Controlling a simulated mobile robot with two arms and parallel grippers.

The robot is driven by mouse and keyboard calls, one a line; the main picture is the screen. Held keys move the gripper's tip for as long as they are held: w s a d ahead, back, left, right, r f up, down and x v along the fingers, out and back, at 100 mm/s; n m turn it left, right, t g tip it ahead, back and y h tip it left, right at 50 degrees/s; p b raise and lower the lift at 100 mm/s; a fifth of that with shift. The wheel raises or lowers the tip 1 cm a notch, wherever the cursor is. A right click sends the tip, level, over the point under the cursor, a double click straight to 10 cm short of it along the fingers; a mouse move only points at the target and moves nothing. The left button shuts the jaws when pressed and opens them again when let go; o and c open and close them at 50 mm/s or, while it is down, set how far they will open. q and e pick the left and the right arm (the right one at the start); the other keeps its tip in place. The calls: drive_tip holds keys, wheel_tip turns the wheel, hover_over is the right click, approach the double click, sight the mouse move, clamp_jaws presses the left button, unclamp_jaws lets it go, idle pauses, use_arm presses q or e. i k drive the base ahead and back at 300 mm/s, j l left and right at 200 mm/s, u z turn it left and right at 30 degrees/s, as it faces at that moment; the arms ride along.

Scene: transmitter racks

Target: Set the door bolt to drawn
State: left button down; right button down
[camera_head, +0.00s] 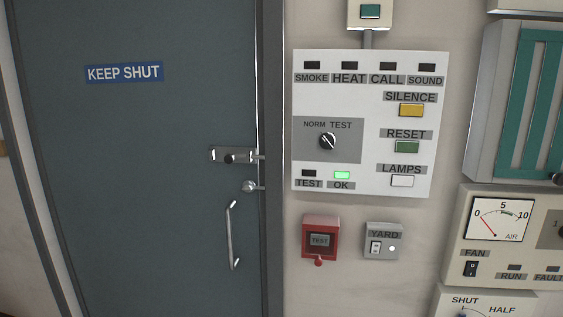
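The door bolt (232,156) is a small metal slide bolt with a dark knob, mounted near the right edge of a grey-blue door (140,220). Its bar seems to reach right toward the door frame (271,110), but the picture is too small to tell for sure whether it sits in the keeper. A round lock (249,187) is just below it. A vertical pull handle (231,235) is lower down. The door looks closed and bears a blue KEEP SHUT sign (124,72). Neither of my grippers shows in the head view.
Right of the door, a white alarm panel (365,125) carries a rotary knob, buttons and a lit green OK lamp. Below it are a red TEST box (320,240) and a grey YARD switch (383,241). A fan panel (510,240) stands at the far right.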

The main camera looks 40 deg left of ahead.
sight(229, 158)
drive_tip(key=u, duration=1.55)
